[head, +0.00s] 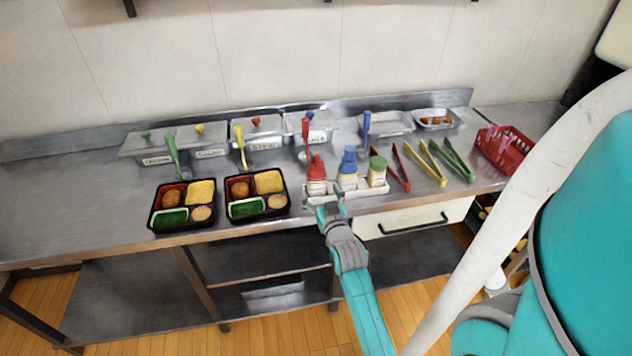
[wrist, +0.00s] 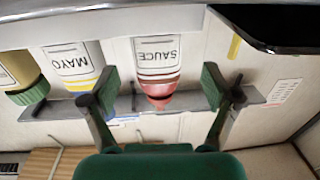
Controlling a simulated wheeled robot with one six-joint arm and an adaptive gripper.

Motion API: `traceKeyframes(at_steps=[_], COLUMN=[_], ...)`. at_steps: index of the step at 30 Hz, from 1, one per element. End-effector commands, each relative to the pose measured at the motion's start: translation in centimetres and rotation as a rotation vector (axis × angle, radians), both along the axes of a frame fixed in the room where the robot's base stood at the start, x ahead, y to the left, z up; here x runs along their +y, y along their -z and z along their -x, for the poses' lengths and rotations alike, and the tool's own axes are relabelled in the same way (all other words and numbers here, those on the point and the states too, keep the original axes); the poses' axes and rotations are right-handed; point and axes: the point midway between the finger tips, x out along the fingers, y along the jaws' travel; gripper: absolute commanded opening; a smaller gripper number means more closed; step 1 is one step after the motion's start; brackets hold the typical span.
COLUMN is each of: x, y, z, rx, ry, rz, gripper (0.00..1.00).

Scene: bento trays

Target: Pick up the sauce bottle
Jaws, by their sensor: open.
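The sauce bottle (head: 316,174) has a red top and a white label. It stands upright at the left end of a small white tray (head: 362,190) on the steel counter. In the wrist view the picture is upside down and the bottle (wrist: 158,55), labelled SAUCE, shows between my two spread fingers, with a gap on each side. My gripper (head: 326,206) is open and empty, at the counter's front edge just in front of the bottle. It also shows in the wrist view (wrist: 161,90). The bottle's lower part is partly hidden by my gripper in the head view.
A blue-topped mayo bottle (head: 348,172) stands close to the right, with a green-topped bottle (head: 377,173) beyond it. A filled bento tray (head: 232,212) lies to the left. Several tongs (head: 425,165) and a red basket (head: 503,150) are to the right.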

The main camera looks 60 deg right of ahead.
Motion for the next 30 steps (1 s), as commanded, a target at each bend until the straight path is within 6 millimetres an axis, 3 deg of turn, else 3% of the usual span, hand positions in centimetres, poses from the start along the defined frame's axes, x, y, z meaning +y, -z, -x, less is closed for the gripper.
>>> traceKeyframes(at_steps=[12,23,28,29,30], x=[-3.4,-3.9,-3.9,-3.9,-3.9], y=[0.2,0.3,0.3,0.3,0.3], z=[-2.9,-3.5,-3.5,-3.5,-3.5], rx=[-0.001,0.000,0.000,0.000,0.000], ry=[0.000,0.000,0.000,0.000,0.000], rz=[0.001,0.000,0.000,0.000,0.000], gripper=[0.87,0.87,0.50,0.44,0.44])
